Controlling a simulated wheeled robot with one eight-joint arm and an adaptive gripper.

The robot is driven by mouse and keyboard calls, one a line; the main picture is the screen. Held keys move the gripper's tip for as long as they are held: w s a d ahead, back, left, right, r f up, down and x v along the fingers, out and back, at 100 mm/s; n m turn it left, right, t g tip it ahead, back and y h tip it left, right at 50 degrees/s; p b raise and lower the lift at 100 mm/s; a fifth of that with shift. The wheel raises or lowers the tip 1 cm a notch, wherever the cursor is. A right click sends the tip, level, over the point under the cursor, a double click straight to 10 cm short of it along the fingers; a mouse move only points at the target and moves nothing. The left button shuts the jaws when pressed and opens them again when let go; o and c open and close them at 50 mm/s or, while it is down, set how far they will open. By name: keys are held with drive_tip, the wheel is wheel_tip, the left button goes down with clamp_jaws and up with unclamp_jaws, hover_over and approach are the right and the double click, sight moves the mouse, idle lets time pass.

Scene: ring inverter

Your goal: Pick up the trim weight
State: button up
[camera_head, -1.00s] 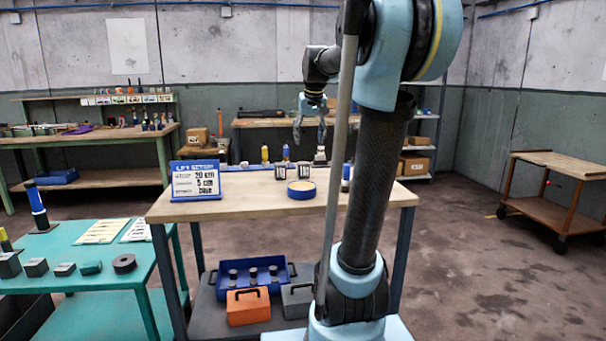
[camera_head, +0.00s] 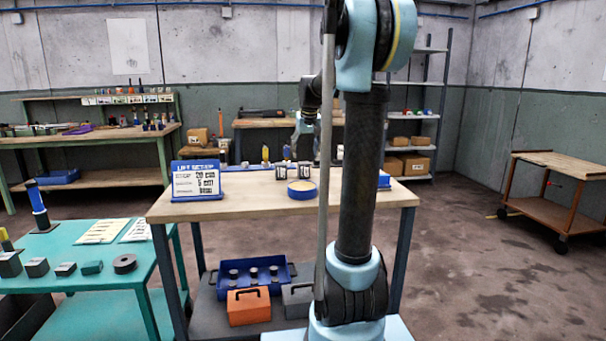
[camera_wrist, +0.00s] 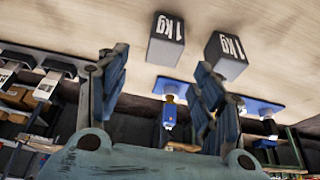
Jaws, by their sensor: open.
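Two dark blocks with white "1 kg" labels stand on the wooden table; the left block (camera_wrist: 166,42) and the right block (camera_wrist: 226,55) show in the wrist view, beyond my fingertips. In the head view they appear as small dark blocks (camera_head: 281,173) near the table's far edge. I cannot tell which item is the trim weight. My gripper (camera_wrist: 160,62) is open and empty, its fingers apart and not touching the blocks.
A blue round dish (camera_head: 301,194) and a blue-framed sign (camera_head: 196,181) stand on the wooden table (camera_head: 250,205). A blue tray (camera_head: 222,290) and orange box (camera_head: 248,307) sit on the lower shelf.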

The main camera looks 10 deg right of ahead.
sight(304, 162)
drive_tip(key=shift+s+x, duration=0.15)
drive_tip(key=shift+x, duration=1.55)
drive_tip(key=shift+s+x, duration=0.2)
drive_tip(key=shift+x, duration=1.5)
drive_tip(key=shift+a+f, duration=0.1)
drive_tip(key=shift+a, duration=0.05)
clamp_jaws()
